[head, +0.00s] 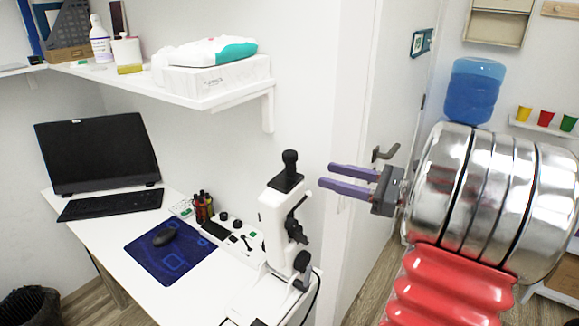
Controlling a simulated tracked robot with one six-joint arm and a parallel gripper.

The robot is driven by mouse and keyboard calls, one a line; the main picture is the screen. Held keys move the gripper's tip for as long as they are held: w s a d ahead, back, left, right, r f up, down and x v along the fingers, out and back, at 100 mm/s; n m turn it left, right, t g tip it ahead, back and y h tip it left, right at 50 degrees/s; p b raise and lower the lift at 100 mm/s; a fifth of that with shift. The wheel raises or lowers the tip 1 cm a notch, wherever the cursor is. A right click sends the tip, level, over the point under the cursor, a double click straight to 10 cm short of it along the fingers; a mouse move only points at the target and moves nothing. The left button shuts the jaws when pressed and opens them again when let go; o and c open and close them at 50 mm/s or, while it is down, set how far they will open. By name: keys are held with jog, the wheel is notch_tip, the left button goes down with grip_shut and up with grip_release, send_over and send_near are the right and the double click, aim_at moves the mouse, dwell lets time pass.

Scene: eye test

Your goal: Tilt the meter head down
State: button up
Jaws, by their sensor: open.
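The meter (272,222) is a white instrument at the right end of the desk. Its white head leans slightly, with a black knob-like eyepiece (290,160) at its upper end and black knobs (296,232) on its right side. The front of its base runs toward the bottom edge of the picture. My gripper (326,175) is open and empty, with two purple fingers pointing left. In the picture it is just right of the meter head's upper part, with a visible gap between them. Their separation in depth is hard to tell.
A loaded wall shelf (225,97) hangs above. A door handle (385,153) shows behind my gripper.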

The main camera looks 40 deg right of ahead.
aim_at(295, 167)
jog(key=x, duration=1.2)
jog(key=shift+c, duration=0.6)
grip_shut()
jog(key=shift+s+a, duration=0.1)
jog(key=shift+a, duration=0.2)
jog(key=shift+d, duration=0.15)
